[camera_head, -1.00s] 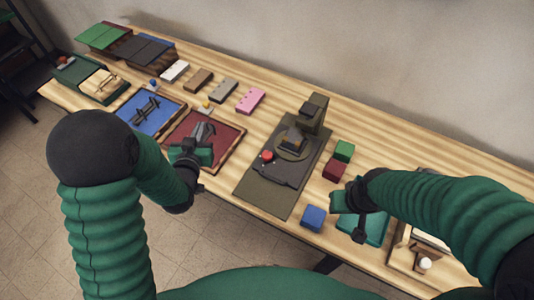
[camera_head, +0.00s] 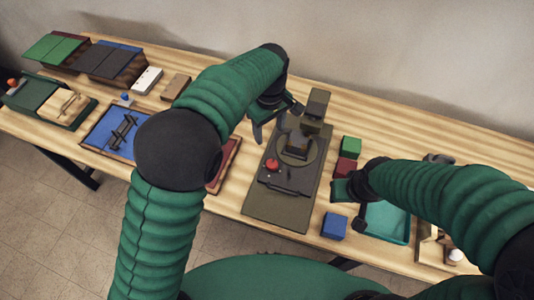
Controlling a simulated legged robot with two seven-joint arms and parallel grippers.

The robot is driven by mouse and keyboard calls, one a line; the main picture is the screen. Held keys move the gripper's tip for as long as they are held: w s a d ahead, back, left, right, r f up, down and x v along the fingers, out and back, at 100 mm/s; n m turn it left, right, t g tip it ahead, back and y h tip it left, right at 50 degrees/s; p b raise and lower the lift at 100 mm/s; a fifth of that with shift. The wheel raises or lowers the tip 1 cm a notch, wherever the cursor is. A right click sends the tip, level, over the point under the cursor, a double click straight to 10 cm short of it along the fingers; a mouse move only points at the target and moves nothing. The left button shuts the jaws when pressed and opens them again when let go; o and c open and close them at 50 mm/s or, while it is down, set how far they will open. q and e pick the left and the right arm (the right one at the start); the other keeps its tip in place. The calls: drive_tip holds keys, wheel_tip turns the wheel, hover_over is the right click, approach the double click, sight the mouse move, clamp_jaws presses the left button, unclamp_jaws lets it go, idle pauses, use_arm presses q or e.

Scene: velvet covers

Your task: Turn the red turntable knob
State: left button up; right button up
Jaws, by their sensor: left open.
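The red turntable knob (camera_head: 272,164) stands on the left side of a dark olive turntable unit (camera_head: 262,211), beside its round platter (camera_head: 311,150). A dark blocky piece sits on the platter, and a dark upright block stands at the unit's far end. My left gripper (camera_head: 277,121) is open, with its fingers apart at the unit's far left edge. It is beyond the knob and not touching it. My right gripper (camera_head: 348,207) is open to the right of the unit, between the blue block and the dark red block.
Green (camera_head: 351,146), dark red (camera_head: 346,167) and blue (camera_head: 334,226) blocks lie right of the unit. A teal tray (camera_head: 387,222) is partly under my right arm. A blue panel (camera_head: 108,137) lies at left. My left arm hides part of the red panel (camera_head: 226,166).

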use_arm(q)
approach(272, 163)
drive_tip(key=f, duration=0.5)
drive_tip(key=f+p, duration=0.1)
drive_tip(key=f, duration=0.2)
drive_tip(key=shift+w+a, duration=0.25)
drive_tip(key=shift+d+f, duration=0.2)
drive_tip(key=shift+f, duration=0.1)
drive_tip(key=shift+d+f, duration=0.1)
drive_tip(key=shift+d, duration=0.3)
drive_tip(key=shift+a, duration=0.4)
drive_tip(key=c, duration=0.9)
clamp_jaws()
drive_tip(key=shift+d, duration=0.15)
use_arm(e)
drive_tip(key=shift+d+r, duration=0.35)
drive_tip(key=shift+d, duration=0.35)
